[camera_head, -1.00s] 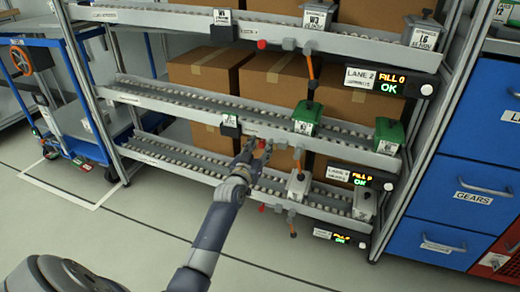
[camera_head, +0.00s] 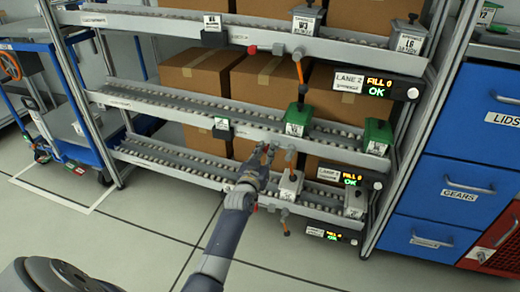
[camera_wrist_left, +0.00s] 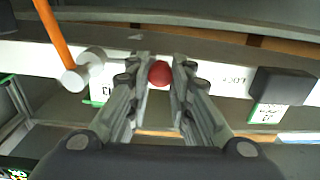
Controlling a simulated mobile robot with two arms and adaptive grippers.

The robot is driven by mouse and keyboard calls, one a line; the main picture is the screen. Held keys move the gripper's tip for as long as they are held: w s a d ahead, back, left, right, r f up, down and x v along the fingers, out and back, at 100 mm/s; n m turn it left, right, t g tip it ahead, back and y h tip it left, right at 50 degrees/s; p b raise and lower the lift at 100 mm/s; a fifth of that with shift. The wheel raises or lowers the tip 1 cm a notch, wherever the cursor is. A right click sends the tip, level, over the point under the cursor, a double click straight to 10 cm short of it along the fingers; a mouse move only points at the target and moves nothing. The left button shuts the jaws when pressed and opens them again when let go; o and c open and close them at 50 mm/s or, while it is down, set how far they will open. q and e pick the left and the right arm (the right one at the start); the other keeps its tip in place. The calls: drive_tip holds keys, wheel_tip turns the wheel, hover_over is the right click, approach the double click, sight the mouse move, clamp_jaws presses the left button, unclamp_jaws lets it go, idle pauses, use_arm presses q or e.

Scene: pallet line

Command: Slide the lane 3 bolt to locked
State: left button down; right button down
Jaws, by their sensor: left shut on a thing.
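My left gripper (camera_head: 265,152) reaches the front of the middle rail (camera_head: 180,110) in the head view. In the left wrist view the left gripper (camera_wrist_left: 160,78) is shut on a round red knob (camera_wrist_left: 160,73), with a finger on each side. A white strip with lettering like LOCK (camera_wrist_left: 232,80) lies right of the knob there, and a black block (camera_wrist_left: 283,84) beyond it. The head view shows this block (camera_head: 221,127) left of the gripper. The fingers mostly hide the knob in the head view. The lane number by this rail is too small to read. My right gripper is not in view.
An orange lever (camera_head: 291,157) hangs just right of the gripper; its grey pivot (camera_wrist_left: 82,74) shows in the wrist view. Green bins (camera_head: 298,120) stand on the middle rail, grey bins (camera_head: 289,186) on the lower one. Another red knob (camera_head: 252,50) is on the top rail.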

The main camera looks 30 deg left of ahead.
use_arm(q)
drive_tip(key=shift+d, duration=0.25)
drive_tip(key=c, duration=1.4)
unclamp_jaws()
drive_tip(key=shift+d, duration=0.1)
drive_tip(key=shift+c, duration=0.2)
drive_tip(key=v, duration=1.2)
